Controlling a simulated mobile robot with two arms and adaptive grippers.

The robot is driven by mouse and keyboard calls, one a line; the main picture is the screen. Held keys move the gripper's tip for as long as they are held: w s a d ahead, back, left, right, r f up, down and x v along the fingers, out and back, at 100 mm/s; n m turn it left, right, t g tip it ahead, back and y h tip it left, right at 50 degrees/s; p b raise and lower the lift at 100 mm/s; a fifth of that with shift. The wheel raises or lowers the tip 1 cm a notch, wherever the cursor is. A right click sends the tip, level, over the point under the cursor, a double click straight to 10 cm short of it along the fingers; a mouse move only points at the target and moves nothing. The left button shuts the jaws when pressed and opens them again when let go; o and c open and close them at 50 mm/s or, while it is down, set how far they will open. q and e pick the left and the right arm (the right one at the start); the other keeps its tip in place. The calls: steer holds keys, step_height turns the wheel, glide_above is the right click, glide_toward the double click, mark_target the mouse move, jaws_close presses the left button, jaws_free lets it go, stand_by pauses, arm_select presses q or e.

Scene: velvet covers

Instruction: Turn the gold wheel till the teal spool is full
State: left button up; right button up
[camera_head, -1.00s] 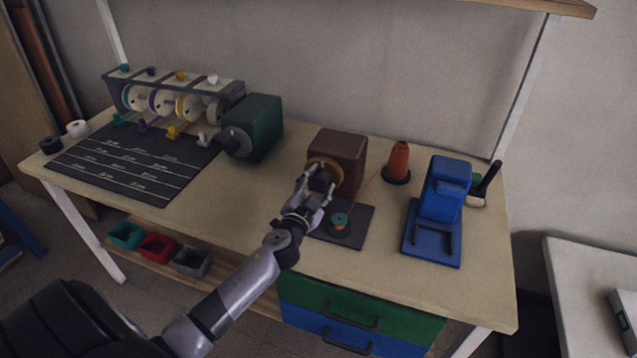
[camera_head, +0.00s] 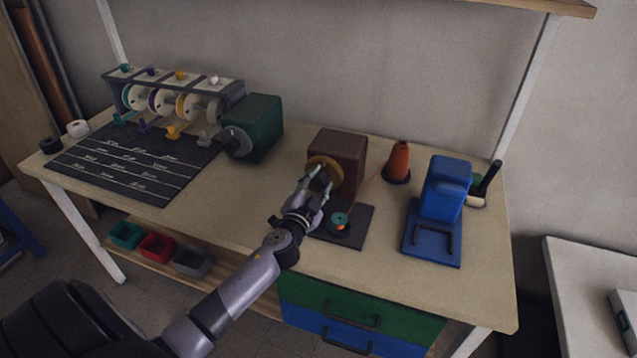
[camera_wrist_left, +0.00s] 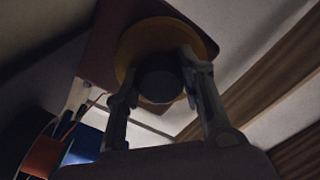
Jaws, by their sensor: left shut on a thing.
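The gold wheel (camera_head: 325,170) is on the front of a dark brown box (camera_head: 341,150) on the bench. It has a dark knob (camera_wrist_left: 160,78), clear in the left wrist view. My left gripper (camera_head: 318,181) is at the wheel with its fingers shut on the knob; the fingers also show on both sides of it in the left wrist view. The teal spool (camera_head: 340,219) stands on a dark plate to the right of my gripper, with some orange on it. How full it is cannot be made out. My right gripper is out of view.
An orange thread cone (camera_head: 398,160) stands behind, with a thread running toward the box. A blue device (camera_head: 440,208) is at the right. A green box (camera_head: 255,128), a spool rack (camera_head: 175,95) and a black mat (camera_head: 130,165) are at the left.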

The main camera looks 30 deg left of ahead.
arm_select(q)
steer(key=m, duration=0.7)
steer(key=shift+m, duration=0.4)
steer(key=m, duration=0.3)
steer(key=shift+m+p, duration=0.3)
steer(key=shift+p, duration=0.05)
steer(key=m, duration=0.3)
steer(key=shift+m+p, duration=0.3)
steer(key=m+p, duration=0.1)
steer(key=m, duration=0.2)
steer(key=shift+r+m, duration=0.1)
steer(key=shift+m, duration=0.3)
steer(key=m+p, duration=0.1)
steer(key=m, duration=0.2)
steer(key=shift+m, duration=0.3)
steer(key=m+p, duration=0.1)
steer(key=m, duration=0.3)
steer(key=shift+d+p, duration=0.1)
steer(key=shift+p, duration=0.3)
steer(key=shift+m+p, duration=0.55)
steer(key=shift+m, duration=1.05)
